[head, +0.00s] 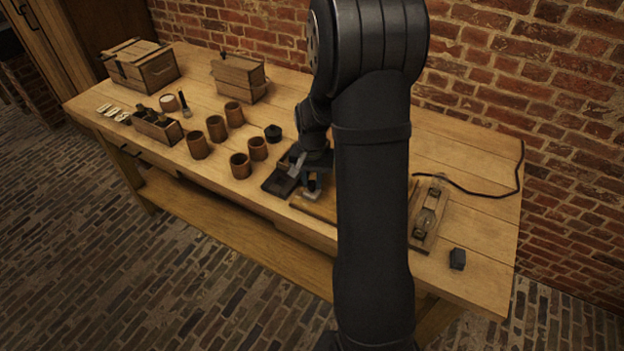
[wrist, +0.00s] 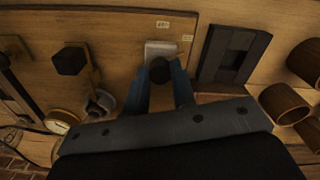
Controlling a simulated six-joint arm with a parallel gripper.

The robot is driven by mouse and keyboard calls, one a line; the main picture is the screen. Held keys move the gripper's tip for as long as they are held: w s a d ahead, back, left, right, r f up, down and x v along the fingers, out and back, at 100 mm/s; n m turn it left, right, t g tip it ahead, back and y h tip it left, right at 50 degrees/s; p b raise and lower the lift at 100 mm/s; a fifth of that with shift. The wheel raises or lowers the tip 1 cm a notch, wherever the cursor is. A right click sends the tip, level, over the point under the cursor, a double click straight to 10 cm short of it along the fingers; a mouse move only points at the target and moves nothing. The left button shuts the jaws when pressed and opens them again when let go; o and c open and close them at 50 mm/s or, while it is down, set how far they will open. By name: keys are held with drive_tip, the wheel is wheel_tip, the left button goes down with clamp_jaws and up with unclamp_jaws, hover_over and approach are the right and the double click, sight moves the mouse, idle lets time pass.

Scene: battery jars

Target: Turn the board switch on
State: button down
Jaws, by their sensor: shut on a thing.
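The board (head: 322,208) lies near the front edge of the bench, largely hidden behind my arm in the head view; its wooden face (wrist: 120,30) fills the upper part of the wrist view. The switch has a pale metal base (wrist: 163,47) and a dark round knob (wrist: 160,70). Two small pale labels (wrist: 163,24) sit by the base, their writing too small to read. My gripper (wrist: 160,88) has its blue fingers on either side of the knob and is shut on it. It also shows low over the board in the head view (head: 312,182).
A dark tray (wrist: 234,55) lies right of the board, with wooden jars (wrist: 285,103) beyond. Left of the switch are a dark block (wrist: 72,60) and a round dial (wrist: 60,122). A wooden device (head: 428,214) and a small dark block (head: 457,259) stand at the bench's right.

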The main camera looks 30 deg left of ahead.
sight(312, 183)
idle(0.5)
drive_tip(key=c, duration=1.2)
unclamp_jaws()
wheel_tip(312, 183, up, 17)
drive_tip(key=shift+r, duration=0.2)
drive_tip(key=shift+f, duration=0.15)
wheel_tip(312, 183, down, 17)
drive_tip(key=shift+f, duration=0.1)
